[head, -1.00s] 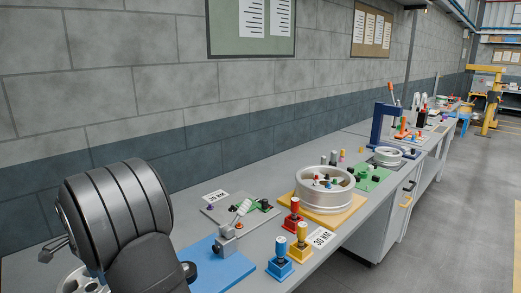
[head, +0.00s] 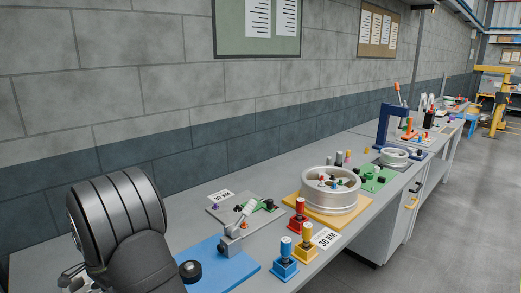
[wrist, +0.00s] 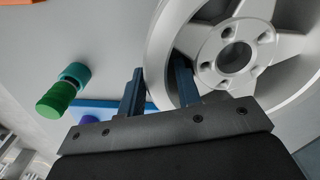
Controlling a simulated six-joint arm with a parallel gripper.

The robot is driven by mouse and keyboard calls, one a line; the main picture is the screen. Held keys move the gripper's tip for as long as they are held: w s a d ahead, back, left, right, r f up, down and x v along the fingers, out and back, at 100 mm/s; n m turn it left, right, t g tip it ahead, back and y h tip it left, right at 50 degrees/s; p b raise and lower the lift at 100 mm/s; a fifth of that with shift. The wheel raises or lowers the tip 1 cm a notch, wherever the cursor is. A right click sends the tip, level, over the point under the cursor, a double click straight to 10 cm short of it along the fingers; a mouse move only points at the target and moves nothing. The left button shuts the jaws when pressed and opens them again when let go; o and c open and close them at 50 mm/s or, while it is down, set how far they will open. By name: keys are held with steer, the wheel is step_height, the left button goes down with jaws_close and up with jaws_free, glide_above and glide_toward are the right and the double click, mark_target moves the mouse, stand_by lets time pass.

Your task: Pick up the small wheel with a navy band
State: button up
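A silver spoked wheel (wrist: 275,95) fills the right of the wrist view, with a ring of lug holes around its centre bore. No navy band can be made out on the part that shows. My gripper (wrist: 160,88) is open. Its left finger is outside the rim and its right finger overlaps the inner side, with the rim edge between them; I cannot tell whether they touch it. In the head view my arm hides most of the gripper and that spot. A small silver wheel (head: 395,155) stands farther along the bench by a dark blue press.
In the wrist view a green and teal knob (wrist: 62,92) lies left of the fingers. The bench holds a blue plate (head: 225,268), a larger wheel (head: 330,203) on a yellow board, and blue, yellow and red upright posts. The wall runs along the back.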

jaws_close()
steer(key=shift+r, duration=0.1)
steer(key=shift+r, duration=3.45)
